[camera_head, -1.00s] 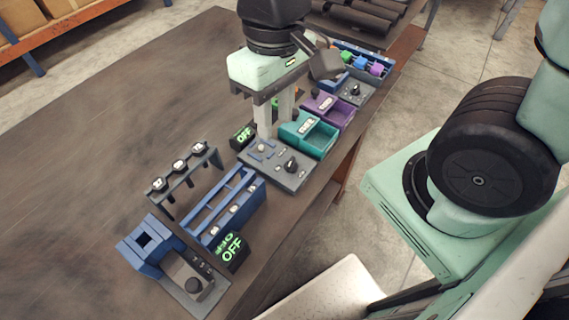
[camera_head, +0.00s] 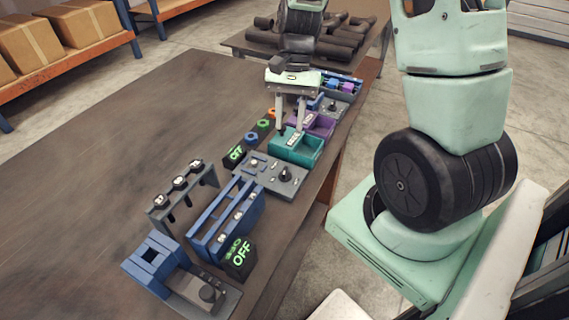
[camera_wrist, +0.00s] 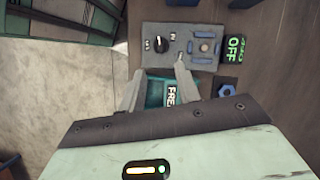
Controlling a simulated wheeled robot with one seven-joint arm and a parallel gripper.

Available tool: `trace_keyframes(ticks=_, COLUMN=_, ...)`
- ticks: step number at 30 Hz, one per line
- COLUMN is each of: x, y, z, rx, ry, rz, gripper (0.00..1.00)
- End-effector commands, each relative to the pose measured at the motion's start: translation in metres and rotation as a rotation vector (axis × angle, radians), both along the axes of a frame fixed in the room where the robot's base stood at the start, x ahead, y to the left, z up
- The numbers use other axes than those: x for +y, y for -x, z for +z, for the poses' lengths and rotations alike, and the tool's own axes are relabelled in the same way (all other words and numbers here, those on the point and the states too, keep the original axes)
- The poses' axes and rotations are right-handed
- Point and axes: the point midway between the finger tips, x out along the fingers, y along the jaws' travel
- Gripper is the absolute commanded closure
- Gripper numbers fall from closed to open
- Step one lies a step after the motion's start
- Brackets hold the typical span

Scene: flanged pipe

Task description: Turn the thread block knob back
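A grey plate (camera_head: 254,166) with blue guide pieces carries a black knob (camera_head: 285,174). The plate (camera_wrist: 207,28) and knob (camera_wrist: 162,45) also show in the wrist view, just beyond the fingertips. I cannot tell from labels which is the thread block. My gripper (camera_head: 290,125) is open and empty over the teal bin, with its fingers apart. In the wrist view, my gripper (camera_wrist: 160,72) touches no knob.
A black display (camera_wrist: 235,48) beside the plate reads OFF; another (camera_head: 240,258) stands near the front. A teal bin (camera_head: 310,152), a purple bin (camera_head: 323,127) and hex nuts (camera_head: 251,137) lie around the gripper. A blue rack (camera_head: 205,240) stands near the front. The left tabletop is bare.

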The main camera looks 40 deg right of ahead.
Motion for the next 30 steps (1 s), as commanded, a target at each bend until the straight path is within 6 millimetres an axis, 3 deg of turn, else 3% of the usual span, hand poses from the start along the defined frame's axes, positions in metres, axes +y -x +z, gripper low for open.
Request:
trace_keyframes(ticks=9, x=0.022, y=0.016, z=-0.062, rx=0.005, ry=-0.003, rz=0.002, gripper=0.67)
trace_keyframes(ticks=15, x=0.032, y=0.022, z=-0.092, rx=0.002, ry=-0.002, rz=0.002, gripper=0.67)
trace_keyframes(ticks=21, x=0.036, y=0.025, z=-0.105, rx=0.001, ry=-0.001, rz=0.002, gripper=0.67)
trace_keyframes(ticks=30, x=0.037, y=0.025, z=-0.107, rx=-0.002, ry=0.0, rz=0.002, gripper=0.67)
